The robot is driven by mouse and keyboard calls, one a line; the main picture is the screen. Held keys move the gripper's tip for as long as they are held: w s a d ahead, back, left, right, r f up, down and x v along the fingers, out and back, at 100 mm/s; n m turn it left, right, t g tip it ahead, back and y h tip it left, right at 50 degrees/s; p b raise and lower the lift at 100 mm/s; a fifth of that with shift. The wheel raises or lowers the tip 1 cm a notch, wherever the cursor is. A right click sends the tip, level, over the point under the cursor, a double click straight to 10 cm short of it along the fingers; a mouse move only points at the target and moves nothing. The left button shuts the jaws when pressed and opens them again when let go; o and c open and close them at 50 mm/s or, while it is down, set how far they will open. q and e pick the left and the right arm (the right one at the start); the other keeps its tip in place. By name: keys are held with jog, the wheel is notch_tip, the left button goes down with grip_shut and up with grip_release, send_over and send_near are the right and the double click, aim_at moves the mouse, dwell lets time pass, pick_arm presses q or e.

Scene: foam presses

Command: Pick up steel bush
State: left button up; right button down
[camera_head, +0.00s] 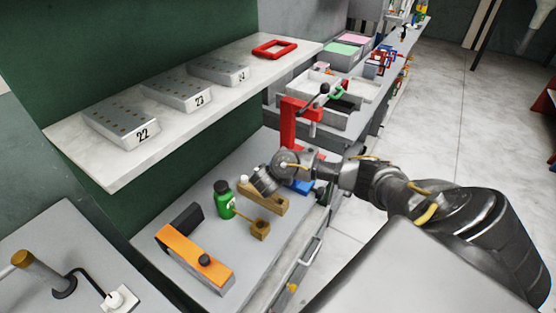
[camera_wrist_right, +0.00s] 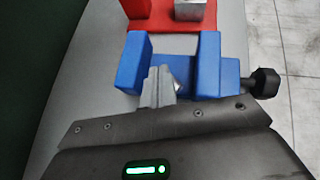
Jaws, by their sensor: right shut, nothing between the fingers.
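My right gripper (camera_head: 264,181) comes in from the right, low over the bench beside the blue vise (camera_head: 299,187). In the wrist view the same gripper (camera_wrist_right: 157,73) is shut and empty, its fingertips in front of the blue vise (camera_wrist_right: 207,68) between the two jaws. A small shiny metal piece (camera_wrist_right: 177,88) shows just right of the fingers, partly hidden; it may be the steel bush, but I cannot tell for sure. My left gripper is not in view.
A red press (camera_head: 288,122) stands behind the vise. A wooden block (camera_head: 268,202), a green bottle (camera_head: 223,199) and an orange fixture (camera_head: 195,259) stand on the bench. A shelf (camera_head: 120,175) with numbered blocks hangs above. The vise's black knob (camera_wrist_right: 264,83) sticks out right.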

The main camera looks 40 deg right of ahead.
jog(key=s+a, duration=0.2)
jog(key=a, duration=0.1)
jog(key=s+a, duration=0.1)
jog(key=a, duration=0.2)
jog(key=s+a, duration=0.2)
jog(key=a, duration=0.1)
jog(key=shift+s+r, duration=0.2)
jog(key=shift+s, duration=0.15)
jog(key=shift+s+a+r, duration=0.1)
jog(key=shift+s+a, duration=0.35)
jog(key=shift+a, duration=0.15)
